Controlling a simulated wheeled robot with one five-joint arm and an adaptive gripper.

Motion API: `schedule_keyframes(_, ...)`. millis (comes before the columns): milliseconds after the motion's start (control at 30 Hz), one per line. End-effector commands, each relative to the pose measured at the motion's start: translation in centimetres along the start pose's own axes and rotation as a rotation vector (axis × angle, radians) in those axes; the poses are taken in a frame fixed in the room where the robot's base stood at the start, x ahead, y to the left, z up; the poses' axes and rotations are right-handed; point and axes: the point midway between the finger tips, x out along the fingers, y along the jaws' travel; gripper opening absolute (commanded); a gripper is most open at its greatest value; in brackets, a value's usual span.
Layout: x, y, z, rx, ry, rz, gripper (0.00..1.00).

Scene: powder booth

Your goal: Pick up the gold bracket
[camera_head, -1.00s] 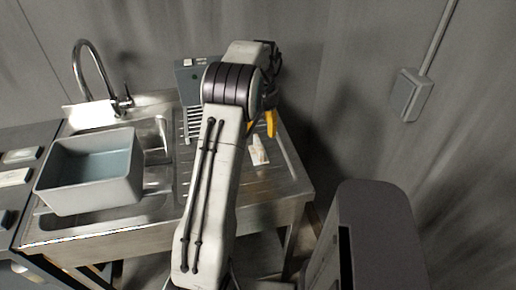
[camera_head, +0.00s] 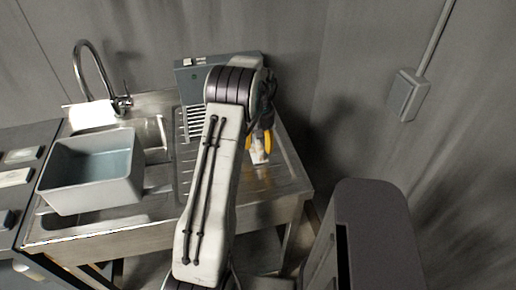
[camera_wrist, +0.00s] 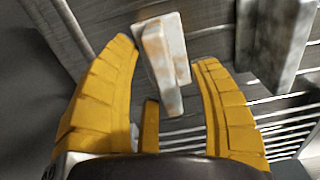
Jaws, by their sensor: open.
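A pale bracket with tan-gold patches (camera_wrist: 163,50) lies on the drainboard. It is the only bracket-like piece I make out, and I cannot tell for sure that it is the gold one. In the head view it is a small light shape (camera_head: 260,157) below the fingertips. My gripper (camera_wrist: 165,53) is open, with its yellow fingers on either side of the bracket in the wrist picture; contact cannot be told. A narrow yellow strip (camera_wrist: 150,126) shows between the fingers; what it is is unclear. In the head view my gripper (camera_head: 258,147) is partly hidden by my arm.
A grey tub (camera_head: 92,190) sits over the sink at left, below a curved faucet (camera_head: 80,65). A dark grey box (camera_head: 190,80) and a slatted rack (camera_head: 193,125) stand behind my arm. The drainboard (camera_head: 285,178) is clear at right. A wall closes in behind.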

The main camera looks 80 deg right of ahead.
Motion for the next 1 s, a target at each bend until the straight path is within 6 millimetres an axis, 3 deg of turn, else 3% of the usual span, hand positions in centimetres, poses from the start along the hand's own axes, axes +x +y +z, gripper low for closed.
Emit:
schedule_keyframes(333,0.35,0.02,0.00,0.000,0.000,0.000,0.58)
schedule_keyframes(1000,0.31,0.02,0.00,0.000,0.001,0.000,0.00)
